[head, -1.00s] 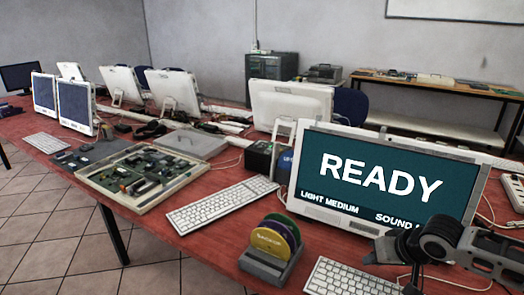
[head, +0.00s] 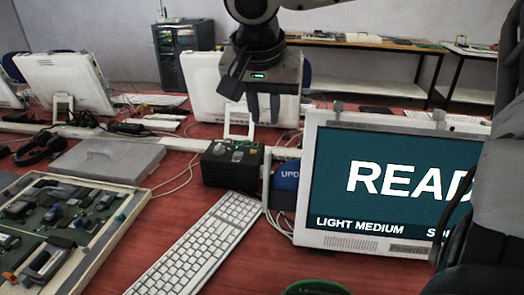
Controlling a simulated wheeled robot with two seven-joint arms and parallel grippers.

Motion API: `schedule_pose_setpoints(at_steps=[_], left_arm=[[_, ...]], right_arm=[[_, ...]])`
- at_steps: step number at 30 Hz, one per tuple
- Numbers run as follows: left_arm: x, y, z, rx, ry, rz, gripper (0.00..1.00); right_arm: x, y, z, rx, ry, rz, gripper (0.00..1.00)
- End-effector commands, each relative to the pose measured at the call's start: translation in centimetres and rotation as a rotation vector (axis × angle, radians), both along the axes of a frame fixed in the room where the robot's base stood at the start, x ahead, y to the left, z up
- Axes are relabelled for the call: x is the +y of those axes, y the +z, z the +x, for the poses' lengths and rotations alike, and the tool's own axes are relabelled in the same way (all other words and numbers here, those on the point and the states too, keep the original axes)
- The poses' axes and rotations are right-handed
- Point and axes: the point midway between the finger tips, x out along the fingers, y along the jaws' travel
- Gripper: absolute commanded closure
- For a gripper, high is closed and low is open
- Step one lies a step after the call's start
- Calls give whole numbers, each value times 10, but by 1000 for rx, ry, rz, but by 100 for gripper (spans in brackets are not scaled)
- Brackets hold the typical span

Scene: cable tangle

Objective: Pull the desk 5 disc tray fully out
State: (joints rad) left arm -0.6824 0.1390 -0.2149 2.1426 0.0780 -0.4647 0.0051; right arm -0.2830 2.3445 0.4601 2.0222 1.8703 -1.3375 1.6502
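A white all-in-one computer (head: 305,190) stands at the right on the red desk. Its teal screen shows READ, with the rest hidden, and LIGHT MEDIUM below. I cannot make out a disc tray on it; its right side is hidden behind my dark arm. My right gripper (head: 265,108) hangs fingers down at the top middle, left of and above this screen, in front of the white back of another computer (head: 200,85). It touches nothing that I can see. Its fingers look close together, but the gap is unclear. My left gripper is out of view.
An open case of parts (head: 125,225) lies left. Red desk (head: 270,270) is bare beside the keyboard.

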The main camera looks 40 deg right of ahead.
Motion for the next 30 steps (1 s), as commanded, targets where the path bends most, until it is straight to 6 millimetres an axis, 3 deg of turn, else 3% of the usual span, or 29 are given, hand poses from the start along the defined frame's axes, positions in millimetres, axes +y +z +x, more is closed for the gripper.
schedule_pose_setpoints(at_steps=[6, 15, 21, 30], left_arm=[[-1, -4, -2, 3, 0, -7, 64], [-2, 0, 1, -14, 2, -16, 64], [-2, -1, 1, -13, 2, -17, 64], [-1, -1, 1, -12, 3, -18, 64]], right_arm=[[-15, -48, 11, 7, -2, 2, 80], [-33, -102, 25, 4, 1, 2, 80], [-39, -120, 31, 2, 1, 1, 80], [-40, -123, 32, 0, 1, 1, 80]])
